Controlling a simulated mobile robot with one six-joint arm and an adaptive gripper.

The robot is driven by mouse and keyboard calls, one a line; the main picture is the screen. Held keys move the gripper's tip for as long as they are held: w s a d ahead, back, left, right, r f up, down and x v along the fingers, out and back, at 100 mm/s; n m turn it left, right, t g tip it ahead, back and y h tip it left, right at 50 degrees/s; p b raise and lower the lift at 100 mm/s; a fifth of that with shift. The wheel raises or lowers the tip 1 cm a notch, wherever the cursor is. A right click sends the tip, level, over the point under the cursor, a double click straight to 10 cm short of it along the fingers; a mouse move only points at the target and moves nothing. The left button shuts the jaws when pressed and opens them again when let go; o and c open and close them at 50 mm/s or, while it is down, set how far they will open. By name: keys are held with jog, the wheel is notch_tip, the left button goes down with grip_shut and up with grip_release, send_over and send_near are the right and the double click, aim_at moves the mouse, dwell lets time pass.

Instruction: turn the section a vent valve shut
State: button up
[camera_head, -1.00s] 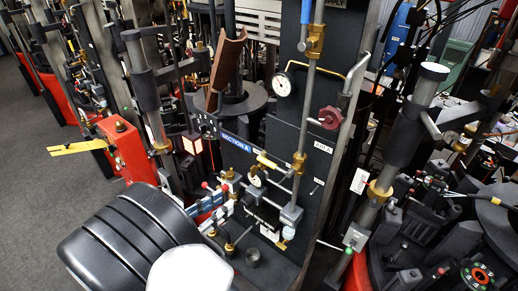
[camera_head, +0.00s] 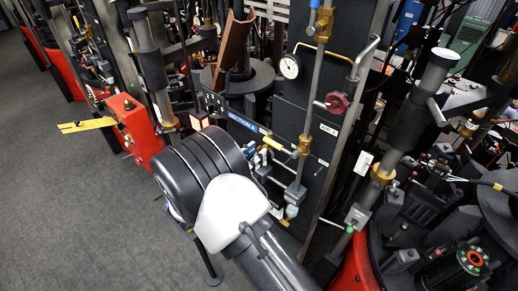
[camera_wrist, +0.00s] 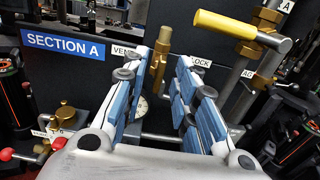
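In the wrist view, the blue SECTION A sign (camera_wrist: 63,44) is on the dark panel at upper left. Right of it is a white label starting "VEN" (camera_wrist: 124,51), partly covered by my left finger. A brass fitting (camera_wrist: 158,62) stands beside that label, seen between my fingers; I cannot tell whether it is the vent valve. A yellow-handled lever (camera_wrist: 224,25) joins a brass valve body at upper right, above a label ending "LOCK". My gripper (camera_wrist: 176,56) is open, its blue-padded fingers pointing at the panel with nothing visibly held.
In the head view, a red handwheel (camera_head: 336,102) and a dial gauge (camera_head: 289,66) sit higher on the panel. A red box with a yellow arm (camera_head: 86,125) stands at left. Clear grey floor (camera_head: 90,210) lies at lower left. Pipework crowds the right.

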jog(key=shift+x, duration=1.3)
jog(key=shift+c, duration=0.3)
grip_shut()
